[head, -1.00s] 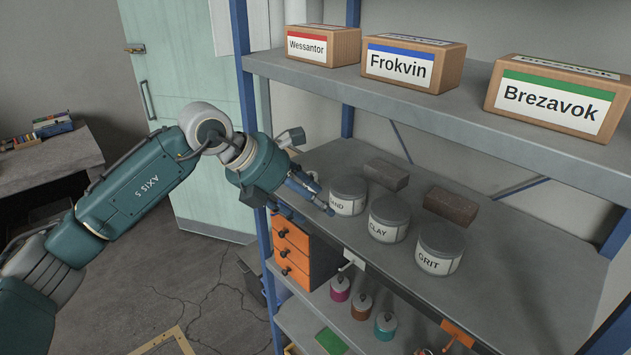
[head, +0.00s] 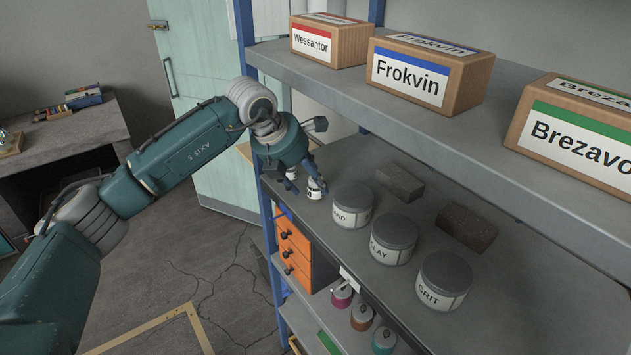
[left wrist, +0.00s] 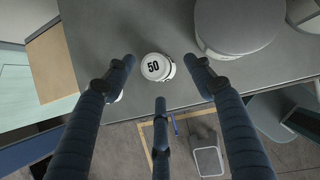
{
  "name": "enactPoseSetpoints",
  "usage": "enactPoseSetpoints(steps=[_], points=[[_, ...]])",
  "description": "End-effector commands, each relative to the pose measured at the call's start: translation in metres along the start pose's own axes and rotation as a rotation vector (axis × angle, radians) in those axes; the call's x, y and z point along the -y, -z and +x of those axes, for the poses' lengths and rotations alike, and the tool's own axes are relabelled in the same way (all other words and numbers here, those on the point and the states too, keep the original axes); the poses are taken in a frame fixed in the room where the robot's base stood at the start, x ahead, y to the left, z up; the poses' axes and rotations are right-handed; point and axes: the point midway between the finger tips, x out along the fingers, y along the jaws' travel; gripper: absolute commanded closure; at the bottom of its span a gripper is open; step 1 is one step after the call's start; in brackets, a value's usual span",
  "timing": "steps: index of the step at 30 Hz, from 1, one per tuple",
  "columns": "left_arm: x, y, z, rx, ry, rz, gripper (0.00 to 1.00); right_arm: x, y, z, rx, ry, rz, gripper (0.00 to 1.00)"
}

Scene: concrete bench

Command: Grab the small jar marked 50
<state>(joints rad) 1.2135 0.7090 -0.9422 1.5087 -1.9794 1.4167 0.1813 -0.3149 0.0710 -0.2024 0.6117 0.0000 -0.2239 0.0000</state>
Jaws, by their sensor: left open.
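The small jar marked 50 (left wrist: 158,67) is white with a round lid and stands near the shelf's front edge. In the left wrist view it sits ahead of and between the spread fingers of my left gripper (left wrist: 158,80). In the head view the small jar (head: 315,188) shows just below and right of my left gripper (head: 302,188), which partly covers it. The left gripper is open and empty. I do not see my right gripper.
Three larger grey jars stand to the right: SAND (head: 352,205), CLAY (head: 394,239) and GRIT (head: 444,281). Two dark bricks (head: 400,182) (head: 466,227) lie behind them. An upper shelf (head: 430,118) with labelled boxes overhangs. Orange drawers (head: 292,250) are below.

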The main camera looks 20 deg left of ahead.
Motion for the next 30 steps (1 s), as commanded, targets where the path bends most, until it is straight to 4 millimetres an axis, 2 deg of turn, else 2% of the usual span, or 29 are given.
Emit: enactPoseSetpoints(steps=[1,3,7,13,14,18,20,21,30], points=[[0.000,-0.003,0.003,-0.003,0.003,-0.001,0.46,0.003,0.001,-0.012,0.000,0.004,0.000,0.60],[0.000,-0.002,0.014,-0.003,0.002,-0.001,0.46,0.003,0.002,-0.015,-0.003,0.004,-0.001,0.60],[0.000,-0.001,0.024,0.000,0.001,0.000,0.46,-0.003,0.014,-0.017,-0.018,-0.003,-0.003,0.60],[0.000,-0.001,0.026,0.001,0.001,0.001,0.46,-0.013,0.030,-0.015,-0.043,-0.014,-0.001,0.60],[0.000,-0.001,0.026,0.001,0.001,0.001,0.48,-0.013,0.030,-0.015,-0.043,-0.015,-0.001,0.60],[0.000,-0.001,0.026,0.001,0.001,0.001,0.76,-0.015,0.027,-0.015,-0.038,-0.017,0.000,0.60],[0.000,-0.001,0.026,0.001,0.001,0.001,0.88,-0.015,0.024,-0.015,-0.033,-0.016,0.000,0.60],[0.000,-0.001,0.026,0.001,0.001,0.001,0.91,-0.014,0.021,-0.015,-0.030,-0.016,0.000,0.60],[0.000,-0.002,0.024,0.003,0.000,0.001,0.91,-0.013,0.013,-0.014,-0.018,-0.014,0.000,0.60]])
